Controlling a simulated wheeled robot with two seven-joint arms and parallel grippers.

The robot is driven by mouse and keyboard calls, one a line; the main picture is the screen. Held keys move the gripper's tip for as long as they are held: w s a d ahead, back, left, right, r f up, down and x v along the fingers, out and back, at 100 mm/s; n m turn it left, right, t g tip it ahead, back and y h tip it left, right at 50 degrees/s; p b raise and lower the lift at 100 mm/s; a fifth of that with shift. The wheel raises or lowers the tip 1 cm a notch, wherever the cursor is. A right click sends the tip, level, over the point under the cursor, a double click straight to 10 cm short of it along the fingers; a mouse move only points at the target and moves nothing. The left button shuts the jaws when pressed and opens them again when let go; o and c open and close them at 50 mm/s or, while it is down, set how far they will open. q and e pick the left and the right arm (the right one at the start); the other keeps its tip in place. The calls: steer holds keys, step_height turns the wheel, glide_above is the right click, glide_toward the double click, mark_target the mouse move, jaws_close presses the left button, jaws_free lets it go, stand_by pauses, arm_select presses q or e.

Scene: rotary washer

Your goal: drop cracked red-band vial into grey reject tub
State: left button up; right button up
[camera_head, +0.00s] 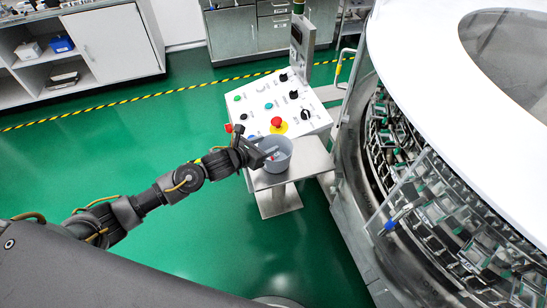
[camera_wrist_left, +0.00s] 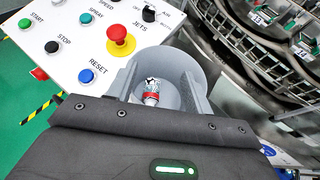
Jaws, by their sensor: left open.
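The grey reject tub (camera_head: 284,162) stands on a metal shelf below the control panel. It also shows in the wrist view (camera_wrist_left: 173,57). The red-band vial (camera_wrist_left: 151,93) shows inside the tub's outline, white with a red band and a dark, jagged mark at its upper end. Whether it rests on the tub floor is hard to tell. My left gripper (camera_head: 264,157) is open at the tub's left rim, its fingers (camera_wrist_left: 160,85) apart on either side of the vial in the wrist view, with gaps visible. My right gripper is not in view.
The control panel (camera_head: 262,103) with buttons, knobs and a red emergency stop (camera_head: 277,122) is just behind the tub. The round washer (camera_head: 440,190) with its racks of holders fills the right. Open green floor (camera_head: 130,145) lies to the left.

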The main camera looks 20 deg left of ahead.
arm_select(q)
steer(key=b+v, duration=0.2)
steer(key=v, duration=0.7)
stand_by(0.4)
